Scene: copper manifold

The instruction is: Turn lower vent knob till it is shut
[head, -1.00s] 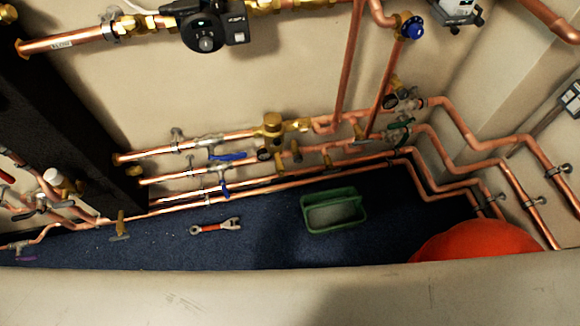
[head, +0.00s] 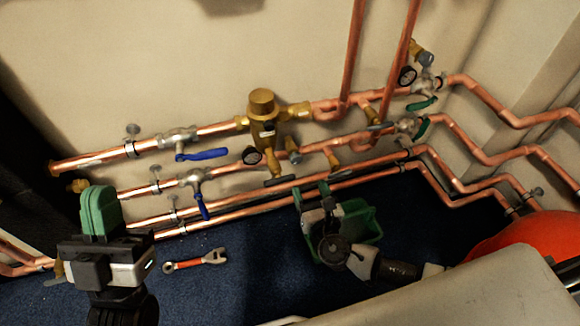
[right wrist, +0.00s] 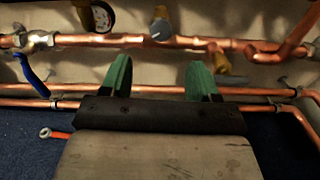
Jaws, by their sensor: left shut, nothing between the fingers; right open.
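On the second pipe down, a small grey round knob (head: 294,157) sits on a brass fitting, to the right of a round gauge (head: 251,156). The grey knob also shows in the right wrist view (right wrist: 161,29), above the gap between my fingers. I cannot tell for sure that it is the lower vent knob, nor how far it is turned. My right gripper (head: 313,193) is open and empty, below the grey knob in the head view; its green fingers stand apart in the right wrist view (right wrist: 160,78). My left gripper (head: 100,212) is shut and empty at the left.
Blue levers (head: 203,154) hang from the pipes at left. A brass valve body (head: 263,105) stands above. An orange rounded object (head: 520,236) is at right.

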